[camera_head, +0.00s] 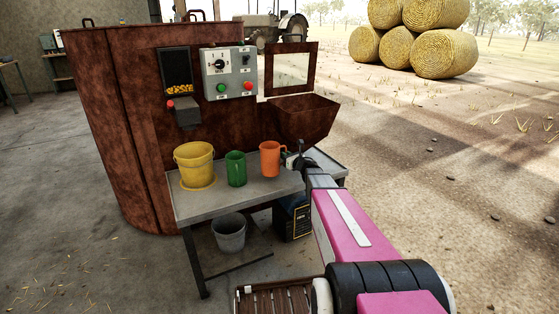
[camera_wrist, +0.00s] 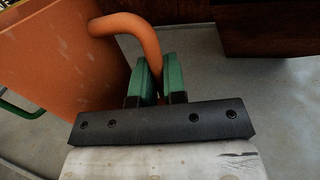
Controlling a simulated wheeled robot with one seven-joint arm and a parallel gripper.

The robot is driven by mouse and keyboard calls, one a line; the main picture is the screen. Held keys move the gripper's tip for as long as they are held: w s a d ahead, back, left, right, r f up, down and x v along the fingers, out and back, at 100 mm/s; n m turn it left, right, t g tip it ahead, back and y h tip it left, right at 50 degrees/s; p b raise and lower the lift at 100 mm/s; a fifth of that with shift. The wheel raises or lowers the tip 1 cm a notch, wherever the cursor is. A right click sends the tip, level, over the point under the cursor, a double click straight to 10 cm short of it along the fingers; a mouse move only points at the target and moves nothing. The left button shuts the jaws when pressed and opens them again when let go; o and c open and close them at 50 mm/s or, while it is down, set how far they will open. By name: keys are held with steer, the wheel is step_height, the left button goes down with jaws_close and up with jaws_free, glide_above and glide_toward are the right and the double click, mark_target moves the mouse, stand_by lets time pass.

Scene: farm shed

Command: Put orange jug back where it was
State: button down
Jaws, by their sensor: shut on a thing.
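The orange jug (camera_head: 269,160) is upright at the right part of the grey metal table (camera_head: 208,208), to the right of a green jug (camera_head: 236,168). Its base looks to be at or just above the tabletop; I cannot tell which. My gripper (camera_head: 291,158) reaches it from the right. In the wrist view the green fingers of my gripper (camera_wrist: 161,82) are shut on the handle of the orange jug (camera_wrist: 60,60). The jug fills the upper left of that view. A bit of the green jug's handle (camera_wrist: 20,115) shows at the left edge.
A yellow bucket (camera_head: 195,166) stands on a yellow plate at the table's left. A brown machine with a control panel (camera_head: 229,74) and a hopper (camera_head: 303,117) rises behind the table. A grey bucket (camera_head: 229,232) sits on the lower shelf. Bare tabletop lies in front of the jugs.

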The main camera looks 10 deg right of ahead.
steer(key=shift+w+a+f, duration=0.4)
steer(key=shift+w+f, duration=0.15)
steer(key=shift+w, duration=0.1)
steer(key=shift+w+a+f, duration=0.35)
steer(key=shift+w+f, duration=0.25)
steer(key=shift+w, duration=0.05)
steer(key=shift+w+a+f, duration=0.4)
steer(key=shift+w+f, duration=0.15)
steer(key=shift+w, duration=0.1)
steer(key=shift+f, duration=0.15)
steer(key=c, duration=1.2)
jaws_free()
